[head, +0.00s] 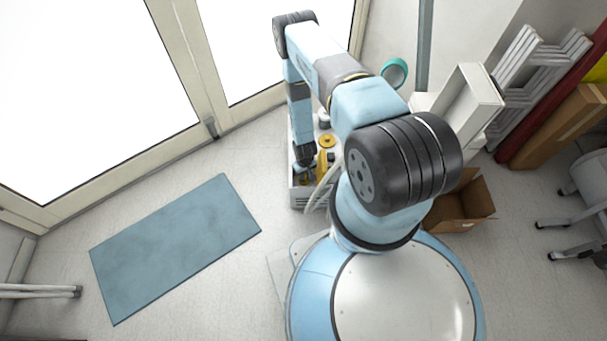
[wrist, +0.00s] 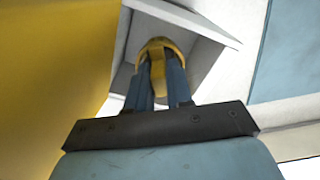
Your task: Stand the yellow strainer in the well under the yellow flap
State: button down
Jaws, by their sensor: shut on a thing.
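My gripper (wrist: 159,64) is shut on the yellow strainer (wrist: 157,47), whose rounded top shows between and beyond the two blue-grey fingers in the wrist view. Behind it is a pale grey well (wrist: 203,58) with slanted-looking walls. The strainer is over or inside its mouth; I cannot tell how deep, and its lower end is hidden. The yellow flap (wrist: 50,70) fills the left of the wrist view, beside the fingers. In the head view my gripper (head: 305,158) points down at the compressor unit (head: 301,197), and the strainer is too small to make out.
A round yellow part (head: 327,141) sits on the unit behind my gripper. A blue-grey mat (head: 175,245) lies on open floor to the left. An open cardboard box (head: 462,205) stands to the right, behind my arm. Glass doors (head: 95,85) stand at the back left.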

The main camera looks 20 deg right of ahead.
jog(key=shift+f, duration=0.15)
jog(key=shift+f, duration=1.75)
jog(key=c, duration=0.9)
grip_release()
jog(key=shift+c, duration=0.2)
jog(key=shift+c, duration=0.4)
jog(key=c, duration=0.3)
jog(key=shift+r, duration=0.15)
jog(key=shift+r, duration=3.9)
